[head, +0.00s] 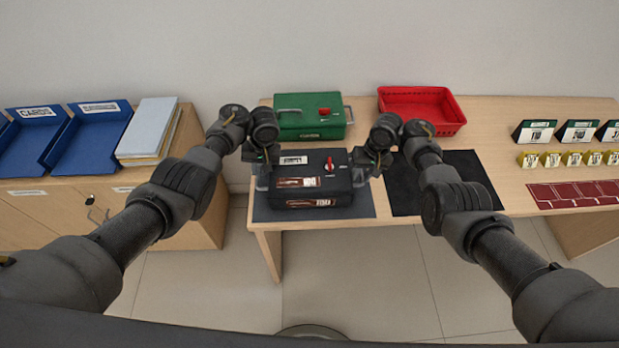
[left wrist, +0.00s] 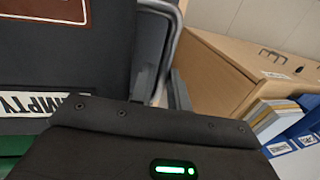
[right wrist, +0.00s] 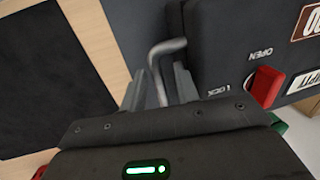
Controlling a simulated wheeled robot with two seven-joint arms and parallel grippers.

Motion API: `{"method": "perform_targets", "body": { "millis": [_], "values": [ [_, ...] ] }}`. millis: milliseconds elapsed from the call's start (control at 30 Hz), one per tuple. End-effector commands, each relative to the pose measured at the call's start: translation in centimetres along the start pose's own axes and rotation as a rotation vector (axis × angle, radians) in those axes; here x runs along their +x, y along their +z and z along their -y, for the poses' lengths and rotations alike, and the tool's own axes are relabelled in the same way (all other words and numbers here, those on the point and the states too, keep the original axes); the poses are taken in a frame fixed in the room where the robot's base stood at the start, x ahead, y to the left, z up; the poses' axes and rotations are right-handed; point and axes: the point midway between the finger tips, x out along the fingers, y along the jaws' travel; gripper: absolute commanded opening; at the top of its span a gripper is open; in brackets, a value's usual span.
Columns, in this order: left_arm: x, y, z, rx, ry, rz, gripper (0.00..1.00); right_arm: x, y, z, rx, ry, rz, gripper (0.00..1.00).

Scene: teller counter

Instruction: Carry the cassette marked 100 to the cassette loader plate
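A black cassette (head: 335,182) with brown-and-white labels and a red knob sits on a dark mat (head: 362,208) on the table. A second dark plate (head: 445,170) lies bare to the right.
A green box with a handle (head: 310,107) stands behind the cassette, and a red tray (head: 422,108) at the back. Label stands, yellow tags and a dark red card sheet (head: 575,195) are at the right. A side cabinet at left holds blue trays (head: 92,138) and binders (head: 148,128).

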Motion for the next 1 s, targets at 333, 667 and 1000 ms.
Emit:
{"method": "perform_targets", "body": {
  "millis": [333,667,1000],
  "values": [
    [1.17,-0.06,0.12,-0.001,-0.001,-0.002,0.18,1.19,0.00,-0.14,0.000,0.003,-0.002,0.31],
    [1.14,-0.06,0.11,-0.002,-0.001,-0.002,0.00,1.15,0.00,-0.12,0.000,0.002,-0.002,0.09],
    [1.11,-0.06,0.10,-0.002,-0.001,-0.002,0.00,1.13,-0.01,-0.12,0.000,0.002,-0.002,0.00]
  ]
}}
